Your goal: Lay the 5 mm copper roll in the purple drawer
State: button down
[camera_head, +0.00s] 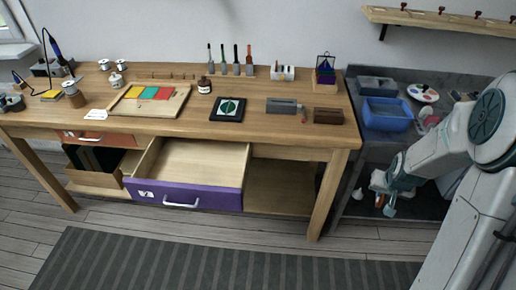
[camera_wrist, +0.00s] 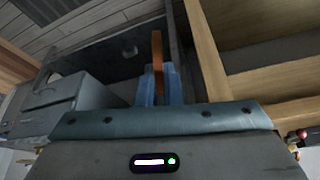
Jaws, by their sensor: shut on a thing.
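The purple drawer (camera_head: 220,198) is pulled out under the workbench, with a pale wooden inside that looks empty. Its front has a white label at the left and a light handle. My gripper (camera_head: 386,208) is low, to the right of the bench's front right leg and well away from the drawer. In the wrist view, the blue fingers of my gripper (camera_wrist: 160,88) are shut on a thin copper-coloured piece, the copper roll (camera_wrist: 157,50), which sticks out beyond the fingertips. Its lower part is hidden between the fingers. The 5 mm mark cannot be read.
The bench's front right leg (camera_head: 326,195) stands between my gripper and the drawer. An orange drawer (camera_head: 95,138) and an open box with dark dividers (camera_head: 85,178) are left of it. A blue bin (camera_head: 388,114) stands on the grey counter. The striped rug (camera_head: 200,262) is clear.

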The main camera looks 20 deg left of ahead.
aim_at(200, 163)
jog(key=z, duration=0.75)
jog(key=k, duration=1)
jog(key=u, duration=1.85)
jog(key=i, duration=1.5)
